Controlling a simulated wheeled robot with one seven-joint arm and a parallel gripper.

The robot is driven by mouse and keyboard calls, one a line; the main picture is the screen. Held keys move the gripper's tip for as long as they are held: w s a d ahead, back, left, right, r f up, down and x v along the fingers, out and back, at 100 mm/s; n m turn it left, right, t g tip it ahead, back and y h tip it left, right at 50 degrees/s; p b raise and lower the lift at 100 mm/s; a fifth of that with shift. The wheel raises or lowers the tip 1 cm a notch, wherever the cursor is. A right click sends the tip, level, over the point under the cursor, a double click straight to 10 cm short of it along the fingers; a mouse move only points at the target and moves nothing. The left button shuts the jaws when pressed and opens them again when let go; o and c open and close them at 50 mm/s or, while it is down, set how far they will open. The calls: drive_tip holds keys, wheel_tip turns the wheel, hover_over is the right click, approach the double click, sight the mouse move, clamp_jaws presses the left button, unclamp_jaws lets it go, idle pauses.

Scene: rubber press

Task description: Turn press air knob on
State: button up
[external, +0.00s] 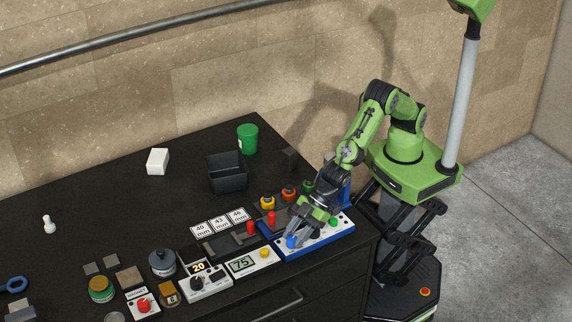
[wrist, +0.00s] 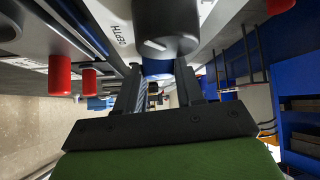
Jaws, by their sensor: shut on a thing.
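A white panel with a blue base (external: 318,240) sits at the table's front right corner. A blue knob (external: 291,241) stands at its left end and a green button (external: 334,222) at its right. My gripper (external: 297,232) reaches down over the panel from the right. Its fingers are shut on the blue knob, whose blue side (wrist: 158,67) shows between the fingertips in the wrist view. A black cylinder (wrist: 166,28) by a "DEPTH" label hides part of the knob there. I cannot tell which way the knob is turned.
Two red handles (external: 250,228) (external: 271,218) stand close left of my gripper. Yellow, orange and green knobs (external: 267,203) are behind it. A "75" display panel (external: 250,262) adjoins at left. A black bin (external: 227,172) and green cup (external: 248,138) stand farther back.

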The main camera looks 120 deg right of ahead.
drive_tip(key=shift+c, duration=0.7)
drive_tip(key=shift+a+f+m, duration=0.1)
drive_tip(key=shift+m, duration=0.3)
drive_tip(key=shift+a+m+h+b, duration=0.1)
drive_tip(key=shift+m+h+b, duration=0.4)
drive_tip(key=shift+h+b, duration=0.2)
drive_tip(key=m+h, duration=0.2)
drive_tip(key=shift+a+m, duration=0.2)
drive_tip(key=shift+m, duration=0.1)
drive_tip(key=m+g+h+p, duration=0.1)
drive_tip(key=m, duration=0.1)
drive_tip(key=m+h+p, duration=0.1)
drive_tip(key=m+h, duration=0.1)
drive_tip(key=shift+w+a+r+m+g+p, duration=0.2)
drive_tip(key=shift+m+g+p, duration=0.1)
drive_tip(key=shift+g+p, duration=0.1)
drive_tip(key=shift+w+f+m+g+h+p, duration=0.1)
drive_tip(key=shift+m+g+h+p, duration=0.2)
drive_tip(key=shift+m+g+h, duration=0.6)
drive_tip(key=shift+m, duration=0.6)
